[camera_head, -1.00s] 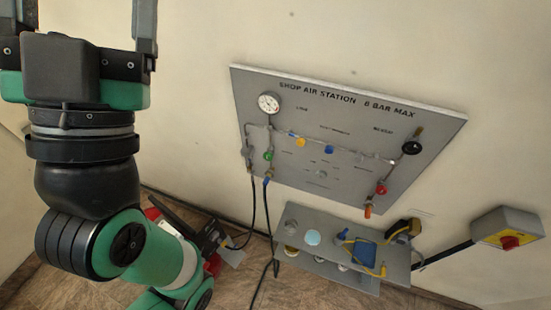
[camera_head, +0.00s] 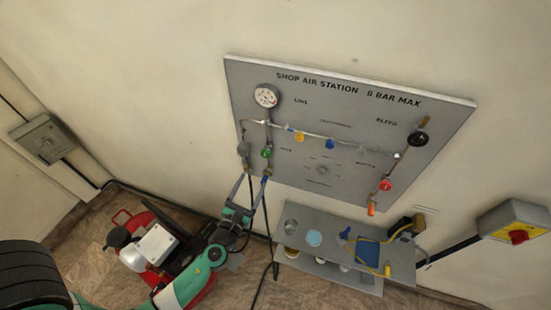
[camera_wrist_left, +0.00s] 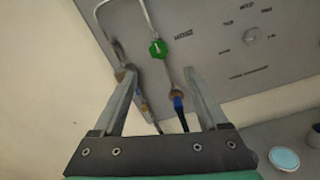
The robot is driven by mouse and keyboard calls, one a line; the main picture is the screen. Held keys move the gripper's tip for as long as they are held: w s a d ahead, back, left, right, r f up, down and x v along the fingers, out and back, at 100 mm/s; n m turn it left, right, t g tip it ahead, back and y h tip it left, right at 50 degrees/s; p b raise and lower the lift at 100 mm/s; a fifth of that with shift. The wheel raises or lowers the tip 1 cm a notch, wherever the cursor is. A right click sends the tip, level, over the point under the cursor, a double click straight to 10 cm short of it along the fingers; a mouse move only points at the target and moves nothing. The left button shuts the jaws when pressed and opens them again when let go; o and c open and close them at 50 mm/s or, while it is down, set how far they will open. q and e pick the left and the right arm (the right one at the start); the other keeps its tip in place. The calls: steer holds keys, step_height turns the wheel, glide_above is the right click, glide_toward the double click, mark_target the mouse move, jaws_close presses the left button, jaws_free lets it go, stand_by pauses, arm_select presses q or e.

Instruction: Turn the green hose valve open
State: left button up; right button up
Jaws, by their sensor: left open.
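The green hose valve (camera_head: 266,153) is on the left part of the grey air panel (camera_head: 330,185), below the round gauge. It also shows in the left wrist view (camera_wrist_left: 158,48), a small green knob on a thin pipe. My left gripper (camera_head: 255,178) is open and empty, just below the valve in the head view. In the left wrist view its fingers (camera_wrist_left: 160,72) spread wide, and the valve shows beyond the tips, between them. It does not touch the valve as far as I can see. My right gripper is not in view.
Blue-ended hose fittings (camera_wrist_left: 178,103) hang below the valve, between my left fingers in the wrist view. Yellow, blue and red (camera_head: 386,185) valves sit farther right. A shelf (camera_head: 345,223) stands below the panel. A red-based machine (camera_head: 150,245) is on the floor at left.

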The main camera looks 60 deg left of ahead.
mark_target(265, 155)
arm_select(q)
steer(key=x, duration=1.2)
steer(key=shift+s+r+b, duration=0.15)
steer(key=shift+b, duration=0.15)
jaws_close()
